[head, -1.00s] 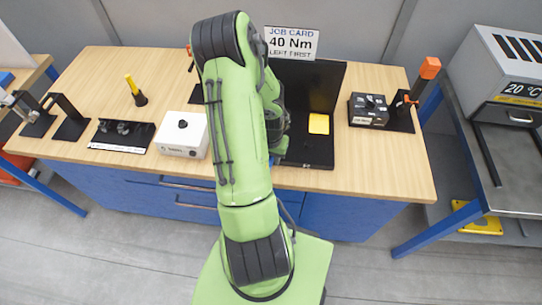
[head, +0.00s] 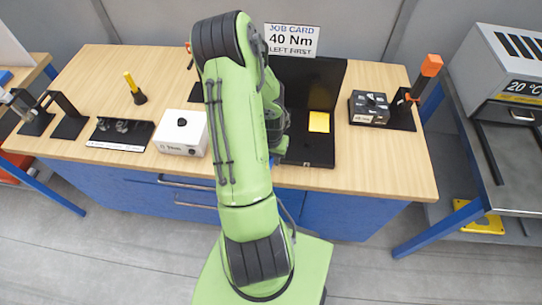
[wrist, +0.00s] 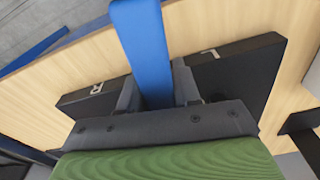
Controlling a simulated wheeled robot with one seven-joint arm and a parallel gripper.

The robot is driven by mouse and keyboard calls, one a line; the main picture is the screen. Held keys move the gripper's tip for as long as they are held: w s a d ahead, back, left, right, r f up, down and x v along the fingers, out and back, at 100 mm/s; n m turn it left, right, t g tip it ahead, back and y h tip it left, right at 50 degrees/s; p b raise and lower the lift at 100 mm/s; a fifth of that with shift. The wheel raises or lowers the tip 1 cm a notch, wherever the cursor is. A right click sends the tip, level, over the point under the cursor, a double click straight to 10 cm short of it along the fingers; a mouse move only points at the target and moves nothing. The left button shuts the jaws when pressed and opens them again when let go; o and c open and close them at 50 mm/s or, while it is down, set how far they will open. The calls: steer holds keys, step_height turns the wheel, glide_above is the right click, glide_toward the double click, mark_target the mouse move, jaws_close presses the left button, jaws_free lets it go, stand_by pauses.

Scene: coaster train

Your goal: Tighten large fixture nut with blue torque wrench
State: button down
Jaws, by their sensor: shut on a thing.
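My gripper (wrist: 158,92) is shut on the blue torque wrench (wrist: 140,40) in the wrist view. In the head view my green arm hides the gripper and most of the wrench. I cannot make out the large fixture nut in either view.
The wooden bench (head: 385,165) has a black panel and base with a yellow square (head: 319,122). A white box (head: 182,135), a black tray (head: 120,134) and a yellow-handled tool (head: 133,85) stand left. A black dial box (head: 369,107) and an orange-topped post (head: 431,66) stand right.

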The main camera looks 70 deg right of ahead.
steer(key=shift+d+f, duration=0.1)
steer(key=shift+w+m+b, duration=0.4)
steer(key=shift+w+m, duration=0.4)
steer(key=shift+w, duration=0.4)
stand_by(0.7)
steer(key=shift+w+m+b, duration=0.3)
steer(key=shift+w+m, duration=0.5)
steer(key=shift+w, duration=0.4)
stand_by(0.6)
steer(key=shift+w+d+m, duration=0.25)
steer(key=shift+w+m, duration=0.15)
steer(key=shift+w, duration=0.2)
steer(key=shift+w+d+m, duration=0.2)
steer(key=shift+w+m, duration=0.2)
steer(key=shift+w, duration=0.15)
stand_by(0.7)
steer(key=shift+w+d+m+b, duration=0.3)
steer(key=shift+w+m, duration=0.15)
steer(key=shift+w, duration=0.15)
steer(key=shift+w+d+m+b, duration=0.25)
steer(key=shift+w+m, duration=0.2)
steer(key=shift+w, duration=0.15)
stand_by(1.1)
